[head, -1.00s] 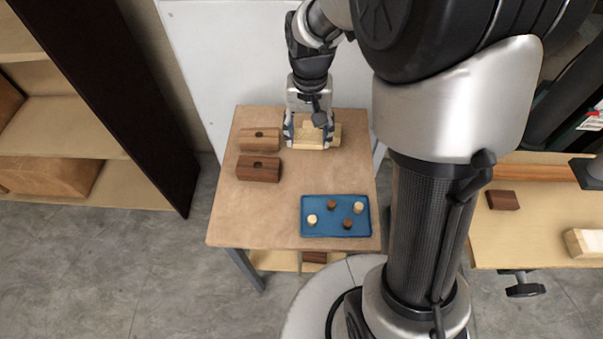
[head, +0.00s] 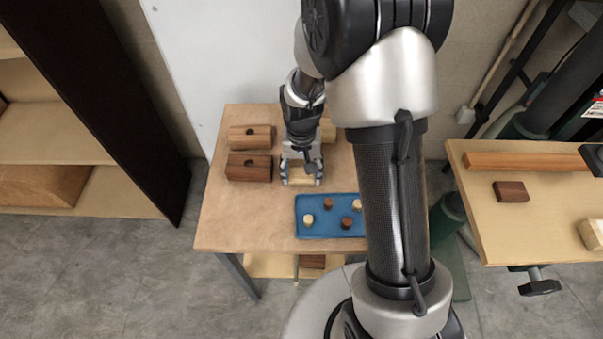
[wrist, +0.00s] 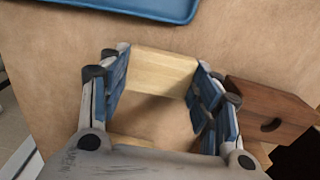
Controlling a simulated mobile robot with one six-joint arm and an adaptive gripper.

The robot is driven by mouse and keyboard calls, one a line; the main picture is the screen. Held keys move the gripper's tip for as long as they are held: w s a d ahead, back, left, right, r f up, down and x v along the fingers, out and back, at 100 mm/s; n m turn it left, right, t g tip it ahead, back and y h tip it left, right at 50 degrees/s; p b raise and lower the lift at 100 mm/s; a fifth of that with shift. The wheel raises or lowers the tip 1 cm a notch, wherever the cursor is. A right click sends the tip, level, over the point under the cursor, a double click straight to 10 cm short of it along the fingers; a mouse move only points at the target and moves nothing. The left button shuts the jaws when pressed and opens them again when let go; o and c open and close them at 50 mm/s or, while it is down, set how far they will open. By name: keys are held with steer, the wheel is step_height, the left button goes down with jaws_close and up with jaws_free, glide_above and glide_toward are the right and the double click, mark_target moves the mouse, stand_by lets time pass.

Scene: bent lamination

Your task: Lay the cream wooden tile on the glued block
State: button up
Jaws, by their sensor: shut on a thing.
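My gripper (head: 302,178) is shut on a cream wooden tile (wrist: 165,72), which spans between the two blue-padded fingers in the wrist view. In the head view the gripper and tile are over the middle of the small brown table, beside the dark brown block. Whether the tile clears the tabletop is hard to tell. Another cream wooden piece (head: 328,130) shows partly behind my wrist at the back of the table. On the right-hand bench, a pale block (head: 592,235) is cut off by the picture edge. I see no glue, so I cannot tell which block is glued.
A mid-brown block (head: 250,137) and a dark brown block (head: 248,168) stand at the table's left. A blue tray (head: 312,230) with several small pegs lies at the front. The right bench (head: 480,215) carries a dark brown tile (head: 510,191) and a long reddish-brown strip (head: 530,162).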

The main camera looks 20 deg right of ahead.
steer(key=o, duration=1)
steer(key=shift+f, duration=0.25)
steer(key=shift+c, duration=0.2)
